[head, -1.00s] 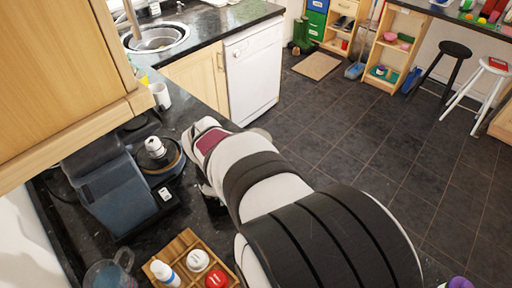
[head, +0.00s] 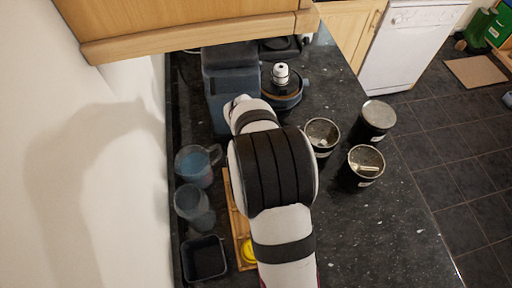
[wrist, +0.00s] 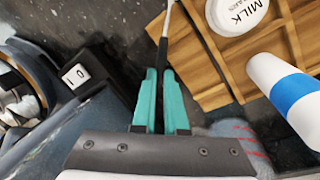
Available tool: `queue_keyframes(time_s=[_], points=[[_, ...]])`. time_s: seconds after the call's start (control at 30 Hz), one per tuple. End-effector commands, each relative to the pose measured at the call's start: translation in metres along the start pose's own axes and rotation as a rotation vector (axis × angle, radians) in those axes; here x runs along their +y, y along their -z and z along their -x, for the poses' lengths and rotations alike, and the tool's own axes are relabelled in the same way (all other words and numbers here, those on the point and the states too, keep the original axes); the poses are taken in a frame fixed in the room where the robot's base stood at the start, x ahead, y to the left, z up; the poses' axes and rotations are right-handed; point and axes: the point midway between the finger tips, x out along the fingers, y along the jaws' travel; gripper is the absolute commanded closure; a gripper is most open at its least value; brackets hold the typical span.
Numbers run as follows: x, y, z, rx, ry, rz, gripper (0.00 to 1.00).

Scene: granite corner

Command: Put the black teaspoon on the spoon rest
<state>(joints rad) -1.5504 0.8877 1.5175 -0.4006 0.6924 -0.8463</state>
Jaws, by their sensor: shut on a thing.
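In the wrist view my gripper (wrist: 160,80) has its teal fingers closed around a thin dark shaft, the black teaspoon (wrist: 164,42). The shaft runs up from between the fingertips and leaves the top edge, so its far end is out of view. It passes close beside the left edge of the wooden tray; I cannot tell whether they touch. In the head view my arm hides the gripper and the spoon. I cannot pick out the spoon rest in either current view.
A wooden compartment tray (wrist: 188,62) holds a "MILK" jar (wrist: 238,12) and a white-blue bottle (wrist: 285,92). In the head view, a coffee machine (head: 226,90), glass jugs (head: 193,168), a black square container (head: 204,260) and open canisters (head: 366,160) surround my arm. The right-front counter is clear.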

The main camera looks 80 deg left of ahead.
Motion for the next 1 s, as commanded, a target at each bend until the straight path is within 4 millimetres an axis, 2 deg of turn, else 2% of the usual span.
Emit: queue_keyframes(time_s=[0.33, 0.37, 0.5, 0.77, 0.83, 0.93, 1.0], points=[[0.000, 0.000, -0.004, 0.001, -0.001, -0.001, 1.00], [0.000, 0.000, -0.003, 0.001, -0.002, -0.001, 0.84], [0.000, 0.000, -0.003, 0.001, -0.002, -0.001, 0.60], [0.000, 0.000, -0.003, 0.001, -0.002, -0.001, 0.60], [0.001, 0.000, 0.003, 0.002, -0.002, -0.001, 0.60], [0.002, 0.000, 0.024, 0.003, -0.004, 0.000, 0.60], [0.002, 0.000, 0.045, 0.004, -0.005, -0.001, 0.60]])
